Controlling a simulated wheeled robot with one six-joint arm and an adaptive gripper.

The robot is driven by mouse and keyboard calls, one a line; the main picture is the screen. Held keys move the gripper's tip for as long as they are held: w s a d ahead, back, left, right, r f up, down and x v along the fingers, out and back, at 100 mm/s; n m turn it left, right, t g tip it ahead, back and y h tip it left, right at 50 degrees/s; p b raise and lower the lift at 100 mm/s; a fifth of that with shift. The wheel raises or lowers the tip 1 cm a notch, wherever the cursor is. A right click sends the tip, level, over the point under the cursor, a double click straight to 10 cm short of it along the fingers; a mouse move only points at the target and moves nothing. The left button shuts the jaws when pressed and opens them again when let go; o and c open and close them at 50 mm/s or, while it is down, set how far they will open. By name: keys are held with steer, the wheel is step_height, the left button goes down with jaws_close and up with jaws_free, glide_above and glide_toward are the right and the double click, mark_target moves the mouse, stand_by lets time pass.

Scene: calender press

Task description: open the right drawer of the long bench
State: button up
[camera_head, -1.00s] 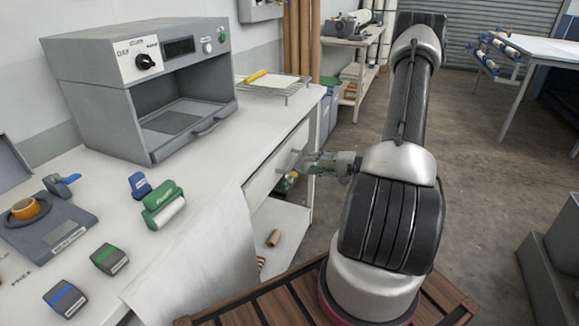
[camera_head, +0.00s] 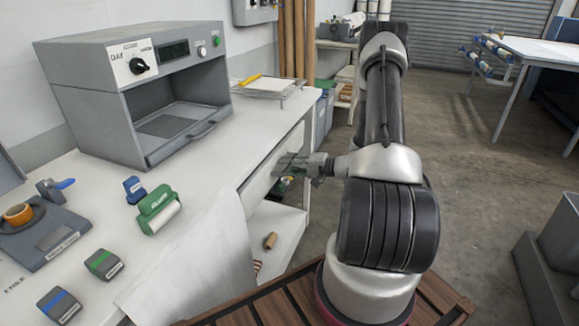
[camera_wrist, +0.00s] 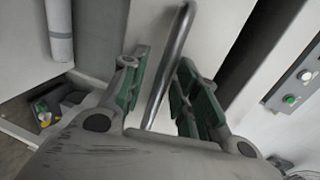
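The long white bench (camera_head: 225,160) runs along the left of the head view. Below its top, a white drawer front (camera_head: 258,185) shows beside my gripper (camera_head: 292,166), which partly covers it. In the wrist view a grey metal bar handle (camera_wrist: 170,62) stands out from a pale front (camera_wrist: 212,32). My gripper (camera_wrist: 160,90) has its green-padded fingers apart, one on each side of the bar. The bar lies between the pads, with gaps visible, so it is not gripped. Whether the drawer is fully closed cannot be told.
A grey light booth (camera_head: 135,90) and a wire rack with paper (camera_head: 268,87) stand on the bench. Under the bench is a shelf (camera_head: 275,228) with a brown roll. A wooden slatted platform (camera_head: 285,300) is below my arm.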

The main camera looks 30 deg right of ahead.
jaws_close()
steer(key=f+v, duration=0.3)
steer(key=v, duration=1.1)
steer(key=s+f+v, duration=0.1)
steer(key=f+v, duration=0.2)
steer(key=v, duration=1.1)
steer(key=shift+d, duration=0.35)
steer(key=shift+s, duration=0.1)
steer(key=shift+o, duration=1.2)
jaws_free()
